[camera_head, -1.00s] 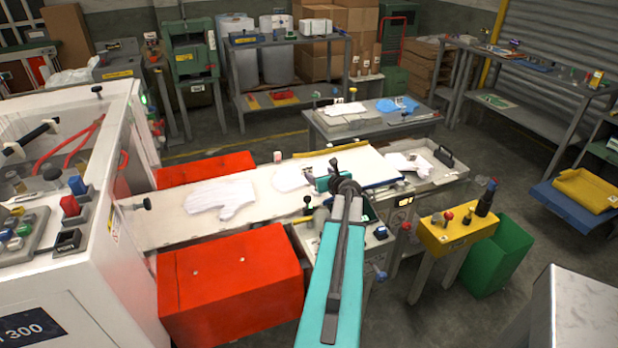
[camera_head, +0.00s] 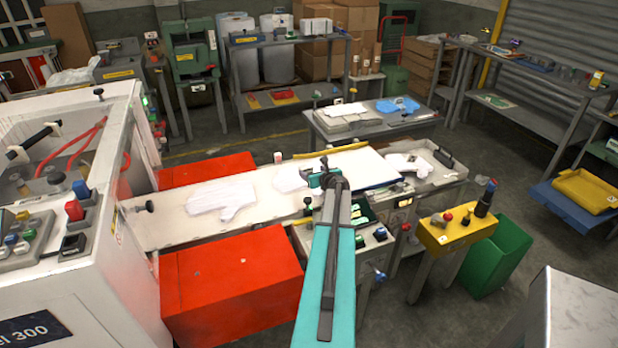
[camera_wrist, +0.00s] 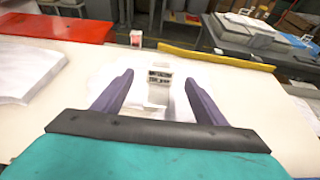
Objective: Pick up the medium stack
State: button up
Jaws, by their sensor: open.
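A stack of white film gloves (camera_head: 289,179) lies flat on the long white table (camera_head: 165,226), just left of my gripper (camera_head: 322,176). A larger white glove stack (camera_head: 222,198) lies further left on the same table. More white glove material (camera_head: 408,164) lies in a grey tray on the right. I cannot tell for certain which is the medium one. In the wrist view my gripper (camera_wrist: 159,77) is open, with its two dark fingers spread over a white stack (camera_wrist: 180,100) that carries a printed label. The fingers hide part of it. The larger stack (camera_wrist: 22,72) shows at the left edge.
Red boxes (camera_head: 232,285) and (camera_head: 206,168) stand at the front and back of the table. A yellow strip (camera_head: 331,149) runs along its far edge. A white machine (camera_head: 110,110) stands left. A yellow control box (camera_head: 456,228) stands right.

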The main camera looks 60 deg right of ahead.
aim_at(309, 168)
jog(key=shift+w+d+f, duration=0.15)
jog(key=shift+w, duration=0.05)
jog(key=shift+w+d, duration=0.1)
jog(key=shift+p+x, duration=0.85)
jog(key=shift+x, duration=0.55)
jog(key=shift+p+x, duration=0.3)
jog(key=shift+x, duration=0.8)
jog(key=c, duration=1.5)
